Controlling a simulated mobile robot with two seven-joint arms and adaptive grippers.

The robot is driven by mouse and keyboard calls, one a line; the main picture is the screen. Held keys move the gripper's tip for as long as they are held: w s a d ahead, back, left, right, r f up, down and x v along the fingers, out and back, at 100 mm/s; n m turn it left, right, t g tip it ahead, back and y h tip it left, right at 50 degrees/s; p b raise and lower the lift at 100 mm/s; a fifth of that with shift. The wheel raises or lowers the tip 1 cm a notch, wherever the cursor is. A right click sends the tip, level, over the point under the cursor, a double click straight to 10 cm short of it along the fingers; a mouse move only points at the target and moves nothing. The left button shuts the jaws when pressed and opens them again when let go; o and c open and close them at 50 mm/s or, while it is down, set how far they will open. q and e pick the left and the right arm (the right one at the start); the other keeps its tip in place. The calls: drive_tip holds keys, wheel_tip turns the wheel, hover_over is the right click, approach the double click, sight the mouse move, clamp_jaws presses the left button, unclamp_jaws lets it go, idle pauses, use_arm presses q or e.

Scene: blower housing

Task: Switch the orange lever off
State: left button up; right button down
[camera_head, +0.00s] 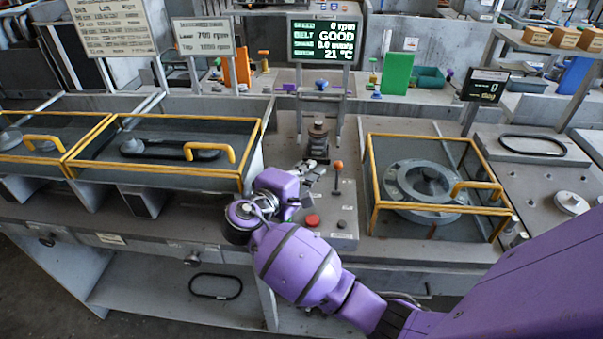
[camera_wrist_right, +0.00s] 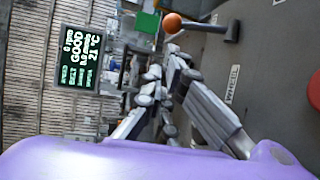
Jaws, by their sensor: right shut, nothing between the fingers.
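The lever's orange ball knob (camera_head: 338,165) tops a thin stem that stands on a grey control plate (camera_head: 343,213) in the middle of the bench. In the right wrist view the orange knob (camera_wrist_right: 172,23) is just beyond my fingertips, with its grey stem running to the right. My right gripper (camera_head: 317,170) is shut and empty, just left of the lever in the head view. Its grey fingers (camera_wrist_right: 175,58) are together in the wrist view. A small gap shows between them and the knob. My left gripper is not in view.
A red button (camera_head: 312,220) sits on the plate near my right wrist. Yellow-framed guards stand left (camera_head: 165,118) and right (camera_head: 375,222) of it. A dark post (camera_head: 318,140) stands behind. The display (camera_head: 324,40) reads 0 rpm and GOOD.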

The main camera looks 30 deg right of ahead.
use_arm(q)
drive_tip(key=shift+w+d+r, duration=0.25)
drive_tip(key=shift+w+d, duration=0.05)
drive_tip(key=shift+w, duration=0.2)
use_arm(e)
drive_tip(key=shift+x, duration=2.3)
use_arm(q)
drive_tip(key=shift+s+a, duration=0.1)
